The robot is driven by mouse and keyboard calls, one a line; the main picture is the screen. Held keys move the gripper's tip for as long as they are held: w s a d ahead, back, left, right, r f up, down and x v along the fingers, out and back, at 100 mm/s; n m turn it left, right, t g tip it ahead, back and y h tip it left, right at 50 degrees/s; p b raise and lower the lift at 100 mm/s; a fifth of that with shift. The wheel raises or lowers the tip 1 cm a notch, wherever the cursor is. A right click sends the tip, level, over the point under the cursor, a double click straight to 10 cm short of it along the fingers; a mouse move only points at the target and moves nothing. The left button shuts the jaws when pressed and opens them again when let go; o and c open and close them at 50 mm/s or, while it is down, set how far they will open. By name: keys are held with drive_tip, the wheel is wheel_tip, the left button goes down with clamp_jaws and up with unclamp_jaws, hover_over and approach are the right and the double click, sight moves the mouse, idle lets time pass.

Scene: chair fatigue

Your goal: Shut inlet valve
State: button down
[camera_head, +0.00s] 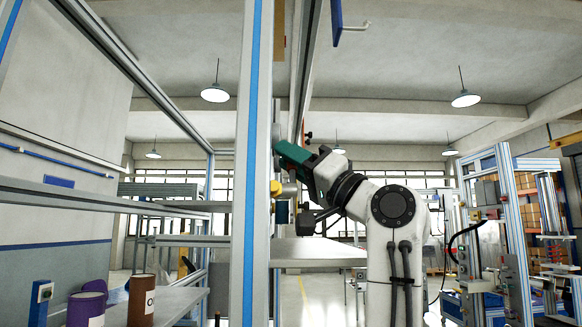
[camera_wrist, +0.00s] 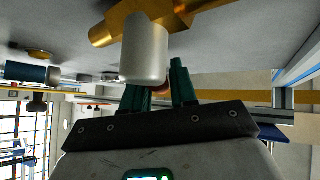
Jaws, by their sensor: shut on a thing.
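A brass valve body (camera_wrist: 108,32) lies across the top of the wrist view, with a silver cylinder (camera_wrist: 145,50) hanging in front of it. I take it as the inlet valve; its yellow body (camera_head: 276,188) shows beside the blue-striped post in the head view. My gripper (camera_wrist: 160,82) has green fingers on either side of a small orange-brown part (camera_wrist: 163,89), mostly hidden behind the cylinder. The fingers are shut on this part of the valve. In the head view, my gripper (camera_head: 279,147) reaches up and left, its fingertips just above the yellow body.
A blue-striped upright post (camera_head: 246,220) stands close to my gripper's left. A grey shelf (camera_head: 310,250) is below the arm. Brown (camera_head: 141,300) and purple (camera_head: 86,309) cans stand lower left. Another frame (camera_head: 505,230) stands at right.

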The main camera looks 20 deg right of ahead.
idle(0.3)
drive_tip(key=c, duration=1)
unclamp_jaws()
drive_tip(key=shift+s, duration=0.1)
drive_tip(key=s+d+b, duration=0.1)
drive_tip(key=s+d, duration=0.2)
drive_tip(key=s+d+f+b, duration=0.1)
drive_tip(key=s+d, duration=0.2)
drive_tip(key=s, duration=0.1)
drive_tip(key=s+d+b, duration=0.1)
drive_tip(key=s+d, duration=0.2)
drive_tip(key=s, duration=0.1)
drive_tip(key=shift+s+f+b, duration=0.2)
drive_tip(key=shift+f+b, duration=0.15)
drive_tip(key=shift+c, duration=0.3)
